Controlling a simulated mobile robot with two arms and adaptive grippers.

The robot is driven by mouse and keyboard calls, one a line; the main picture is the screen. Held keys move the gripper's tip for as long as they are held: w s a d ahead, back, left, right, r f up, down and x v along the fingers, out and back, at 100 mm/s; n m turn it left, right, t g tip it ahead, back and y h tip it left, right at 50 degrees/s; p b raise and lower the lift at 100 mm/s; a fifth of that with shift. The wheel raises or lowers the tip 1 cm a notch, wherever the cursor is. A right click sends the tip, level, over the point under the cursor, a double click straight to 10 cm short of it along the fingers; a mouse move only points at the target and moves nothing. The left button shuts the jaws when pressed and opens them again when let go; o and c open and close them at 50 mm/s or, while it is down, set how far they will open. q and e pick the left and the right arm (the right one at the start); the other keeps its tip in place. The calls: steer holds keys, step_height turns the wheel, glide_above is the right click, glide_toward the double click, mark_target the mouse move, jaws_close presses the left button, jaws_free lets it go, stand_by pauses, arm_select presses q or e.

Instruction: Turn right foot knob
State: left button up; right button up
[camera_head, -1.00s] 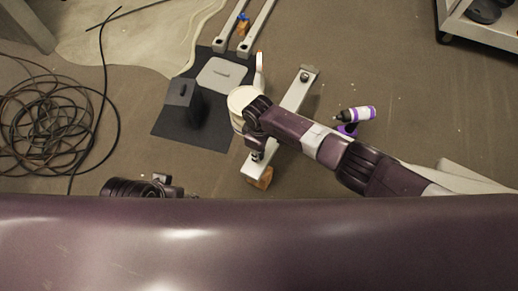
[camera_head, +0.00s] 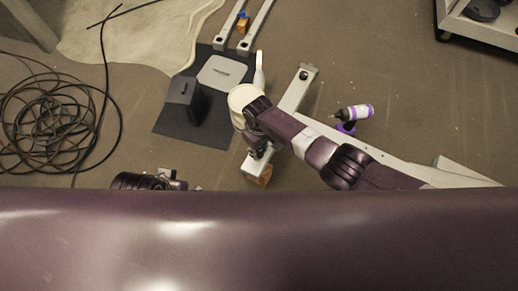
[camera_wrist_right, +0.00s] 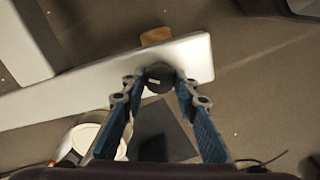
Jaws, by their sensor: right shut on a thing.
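A pale metal foot bar (camera_head: 296,98) lies aslant on the floor in the head view. A dark knob (camera_head: 304,76) shows at its far end. My right gripper (camera_head: 257,152) is at the near end, where the arm hides much of it. In the right wrist view, the gripper (camera_wrist_right: 160,82) points at the bar (camera_wrist_right: 100,88), its blue-padded fingers shut on a round black knob (camera_wrist_right: 158,77) near the bar's end. A pale mark shows on the knob. Part of my left arm shows at the lower left of the head view; its fingers cannot be made out.
A wooden block (camera_head: 260,176) lies at the bar's near end. A white round container (camera_head: 241,97) stands beside my right wrist. A black mat (camera_head: 185,130) and coiled cable (camera_head: 50,125) are left. A shelf unit (camera_head: 452,28) stands upper right.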

mark_target(259, 152)
steer(key=o, duration=1.2)
steer(key=shift+c, duration=0.2)
steer(key=shift+r, duration=0.1)
step_height(259, 152, up, 12)
